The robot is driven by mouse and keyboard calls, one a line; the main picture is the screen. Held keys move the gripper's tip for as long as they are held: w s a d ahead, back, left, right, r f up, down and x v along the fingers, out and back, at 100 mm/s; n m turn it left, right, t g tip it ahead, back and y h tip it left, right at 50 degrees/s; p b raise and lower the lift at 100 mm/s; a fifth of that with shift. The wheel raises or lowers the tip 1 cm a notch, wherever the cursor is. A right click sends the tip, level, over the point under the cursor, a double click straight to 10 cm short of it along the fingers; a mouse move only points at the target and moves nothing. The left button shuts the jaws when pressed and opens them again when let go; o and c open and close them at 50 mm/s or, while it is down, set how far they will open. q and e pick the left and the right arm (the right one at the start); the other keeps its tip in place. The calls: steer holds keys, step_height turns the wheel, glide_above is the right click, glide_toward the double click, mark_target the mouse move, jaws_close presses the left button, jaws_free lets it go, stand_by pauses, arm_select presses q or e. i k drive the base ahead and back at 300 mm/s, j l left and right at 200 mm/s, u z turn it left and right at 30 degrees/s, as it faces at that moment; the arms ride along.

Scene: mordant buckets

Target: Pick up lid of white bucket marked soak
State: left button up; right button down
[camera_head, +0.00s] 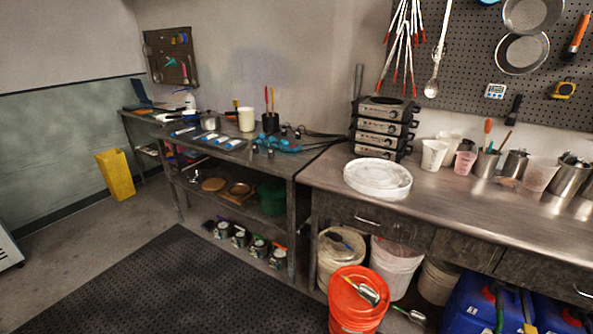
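Several pale buckets stand on the floor under the right counter. A cream bucket (326,262) is at the left, with something dark on its top. A white bucket (396,274) with a pinkish-white top is in the middle, and another off-white bucket (437,284) is partly hidden at its right. I cannot read a "soak" marking on any of them. A round white lid-like disc (377,178) lies flat on the counter's left end; I cannot tell which bucket it belongs to. Neither of my grippers is in view.
An orange bucket (352,318) with a metal scoop stands in front of the pale buckets. Blue containers (466,312) are at the lower right. The steel counter (440,212) overhangs the buckets. Stacked hot plates (381,128) stand behind the disc. The dark floor mat (170,285) is clear.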

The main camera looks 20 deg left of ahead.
mark_target(371, 176)
steer(key=u, duration=0.15)
steer(key=i+j, duration=0.1)
steer(key=j, duration=0.35)
steer(key=i+j, duration=0.15)
steer(key=j, duration=0.3)
steer(key=i+j+z, duration=0.1)
steer(key=j, duration=0.35)
steer(key=i+j, duration=0.1)
steer(key=j, duration=0.35)
steer(key=i+j+z, duration=0.1)
steer(key=i+j, duration=0.35)
steer(key=j, duration=0.25)
steer(key=i+j+z, duration=0.15)
steer(key=j, duration=0.25)
steer(key=i+j, duration=0.3)
steer(key=j+z, duration=0.05)
